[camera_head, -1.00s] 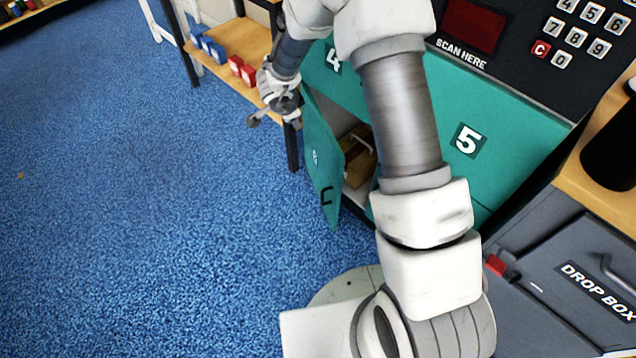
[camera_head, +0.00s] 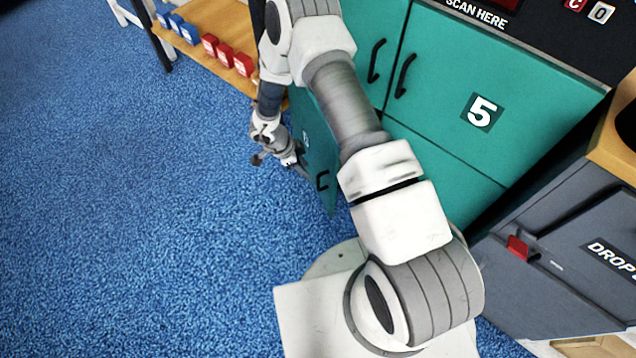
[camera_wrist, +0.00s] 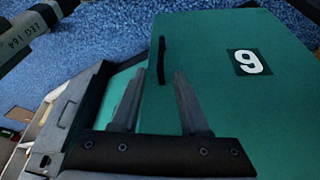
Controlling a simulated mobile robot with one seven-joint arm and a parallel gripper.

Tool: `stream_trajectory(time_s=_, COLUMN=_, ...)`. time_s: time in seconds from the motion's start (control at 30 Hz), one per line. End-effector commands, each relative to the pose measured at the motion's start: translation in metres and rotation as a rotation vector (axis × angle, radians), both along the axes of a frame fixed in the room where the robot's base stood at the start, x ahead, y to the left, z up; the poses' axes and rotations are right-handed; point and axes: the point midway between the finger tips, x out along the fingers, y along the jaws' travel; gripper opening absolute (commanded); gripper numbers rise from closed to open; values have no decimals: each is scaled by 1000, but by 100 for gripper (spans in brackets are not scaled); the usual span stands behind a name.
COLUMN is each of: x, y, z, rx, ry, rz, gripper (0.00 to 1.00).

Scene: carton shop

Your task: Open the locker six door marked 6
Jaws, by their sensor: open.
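The green locker six door (camera_head: 315,150) stands swung out from the locker front, in the head view partly behind my arm. It has a black handle (camera_head: 322,180) near its free edge and a small faint number. In the wrist view the door (camera_wrist: 225,105) fills the right side, with its label (camera_wrist: 249,62) appearing upside down and its black handle (camera_wrist: 162,60) upright. My gripper (camera_head: 290,163) is beside the door's outer face. In the wrist view its two fingers (camera_wrist: 159,76) are apart and empty, with the handle just past their tips. The locker's inside is hidden by my arm.
Locker door 5 (camera_head: 540,112) is shut, right of my arm. A grey drop box (camera_head: 570,255) stands at the right. A wooden shelf (camera_head: 205,55) with red and blue blocks is at the upper left. Blue carpet (camera_head: 130,220) is clear at left.

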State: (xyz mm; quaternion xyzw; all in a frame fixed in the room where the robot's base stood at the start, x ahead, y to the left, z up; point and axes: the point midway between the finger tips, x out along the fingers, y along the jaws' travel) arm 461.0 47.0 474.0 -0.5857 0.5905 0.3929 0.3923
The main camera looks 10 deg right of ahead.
Motion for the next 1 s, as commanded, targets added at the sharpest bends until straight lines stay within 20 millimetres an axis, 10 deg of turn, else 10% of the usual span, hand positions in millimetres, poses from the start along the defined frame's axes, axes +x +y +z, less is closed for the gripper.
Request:
stream_trajectory(time_s=0.5, x=0, y=-38, z=-94, rx=1, ry=-1, rz=0, gripper=45)
stream_trajectory(time_s=1.0, x=0, y=-43, z=-104, rx=1, ry=-2, rz=1, gripper=38)
